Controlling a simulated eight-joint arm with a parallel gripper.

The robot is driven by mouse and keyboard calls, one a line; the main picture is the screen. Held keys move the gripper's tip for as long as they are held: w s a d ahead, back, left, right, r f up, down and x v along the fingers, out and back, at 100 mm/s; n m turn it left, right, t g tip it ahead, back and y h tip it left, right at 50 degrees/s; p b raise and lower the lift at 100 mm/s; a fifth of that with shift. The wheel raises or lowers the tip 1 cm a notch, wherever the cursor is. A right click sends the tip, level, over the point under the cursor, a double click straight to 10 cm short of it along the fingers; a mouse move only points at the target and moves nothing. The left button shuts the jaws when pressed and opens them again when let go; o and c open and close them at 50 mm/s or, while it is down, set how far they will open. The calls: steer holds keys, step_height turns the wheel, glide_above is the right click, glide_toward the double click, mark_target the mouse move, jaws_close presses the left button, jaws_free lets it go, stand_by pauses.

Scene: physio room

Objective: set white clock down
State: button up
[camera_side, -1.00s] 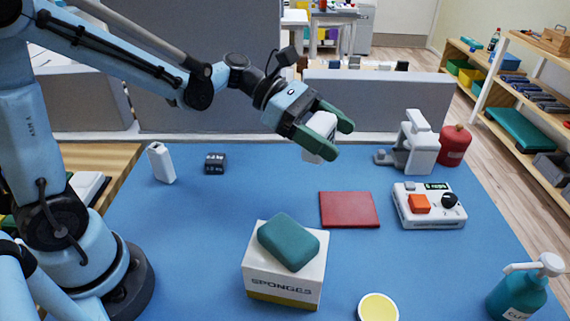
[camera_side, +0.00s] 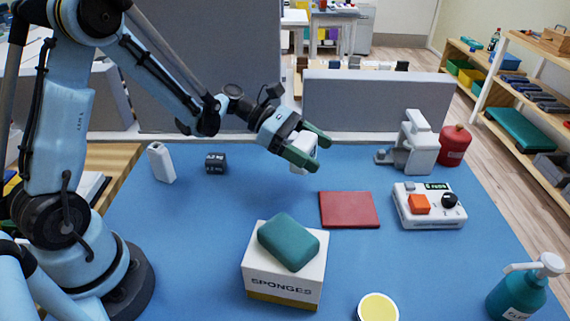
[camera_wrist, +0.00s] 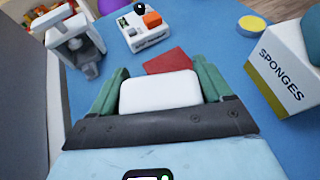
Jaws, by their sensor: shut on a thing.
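The white clock (camera_side: 302,152) is a small white block with rounded edges, held between the green fingers of my gripper (camera_side: 308,150). In the side view it hangs close above the blue mat, behind and left of the red pad; I cannot tell if it touches. In the wrist view the clock (camera_wrist: 160,91) sits between both fingers of my gripper (camera_wrist: 162,88), and its face is hidden. The blue mat (camera_side: 200,235) covers the table.
A red pad (camera_side: 349,209) lies in front. A white device with an orange button (camera_side: 429,206), a white stand (camera_side: 416,142) and a red canister (camera_side: 454,146) are right. A sponge box (camera_side: 284,276) bears a green sponge (camera_side: 289,242). A grey partition (camera_side: 376,103) stands behind.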

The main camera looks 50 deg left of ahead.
steer(key=w+a+f, duration=0.2)
steer(key=a, duration=0.1)
steer(key=w+a+f, duration=0.1)
steer(key=a, duration=0.1)
steer(key=shift+w+f, duration=0.2)
steer(key=shift+f, duration=2.15)
steer(key=shift+f, duration=0.1)
steer(key=o, duration=1)
